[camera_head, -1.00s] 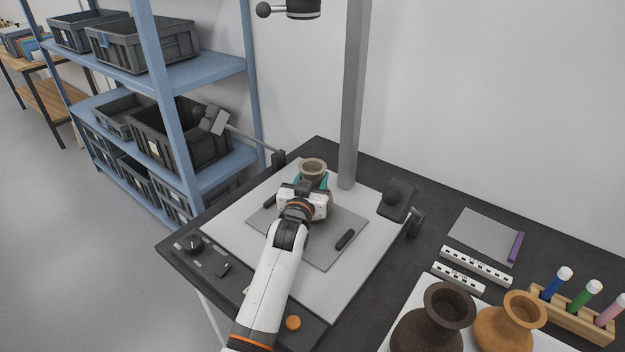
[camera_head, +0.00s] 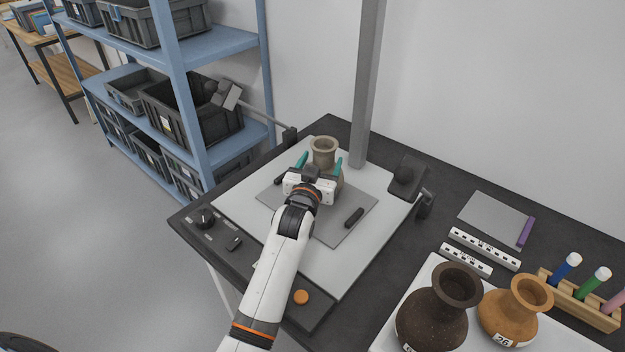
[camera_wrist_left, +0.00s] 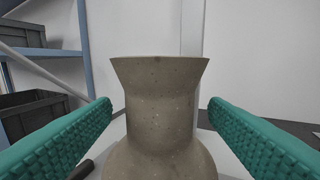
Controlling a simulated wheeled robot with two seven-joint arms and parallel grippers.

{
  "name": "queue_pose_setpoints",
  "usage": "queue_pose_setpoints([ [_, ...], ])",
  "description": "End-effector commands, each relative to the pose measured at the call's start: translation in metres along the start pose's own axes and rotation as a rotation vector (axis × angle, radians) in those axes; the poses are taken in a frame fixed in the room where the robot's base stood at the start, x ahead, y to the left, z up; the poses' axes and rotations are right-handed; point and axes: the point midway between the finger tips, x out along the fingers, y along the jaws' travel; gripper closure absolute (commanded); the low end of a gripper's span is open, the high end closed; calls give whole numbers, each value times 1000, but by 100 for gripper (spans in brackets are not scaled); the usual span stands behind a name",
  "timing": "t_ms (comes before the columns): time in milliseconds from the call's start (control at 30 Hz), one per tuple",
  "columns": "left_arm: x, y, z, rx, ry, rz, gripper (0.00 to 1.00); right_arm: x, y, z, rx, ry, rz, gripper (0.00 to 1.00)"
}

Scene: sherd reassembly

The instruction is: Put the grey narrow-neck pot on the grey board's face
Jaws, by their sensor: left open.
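The grey narrow-neck pot (camera_head: 324,148) stands upright at the far part of the grey board (camera_head: 335,228); my gripper hides its lower body and base in the head view. My left gripper (camera_head: 320,162) is open on the near side of the pot, its teal fingers pointing towards it. In the left wrist view the pot (camera_wrist_left: 165,100) appears between the two fingers, with a visible gap on each side of its neck. The pot's flared rim is whole in that view, and its base is cut off. My right gripper is not in view.
The board lies on a white sheet (camera_head: 345,270) with a dark bar (camera_head: 354,217) on it. A grey post (camera_head: 367,90) rises behind. A lamp-like head (camera_head: 407,175) stands right. A brown pot (camera_head: 435,310) and an orange pot (camera_head: 515,312) stand front right. Blue shelving is left.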

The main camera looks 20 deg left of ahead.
Motion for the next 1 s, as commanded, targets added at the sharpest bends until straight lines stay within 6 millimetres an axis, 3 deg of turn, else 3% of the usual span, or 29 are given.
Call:
queue_pose_setpoints([
  [200, -50, 0, -1, -2, 2, 0, 31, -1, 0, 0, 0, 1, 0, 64],
  [400, -80, 0, -1, -1, 3, 0, 31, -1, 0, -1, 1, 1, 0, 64],
  [600, -91, 0, 0, -1, 1, 0, 31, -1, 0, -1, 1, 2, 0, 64],
  [1000, -91, 0, 0, 0, 0, 0, 31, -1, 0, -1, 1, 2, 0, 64],
])
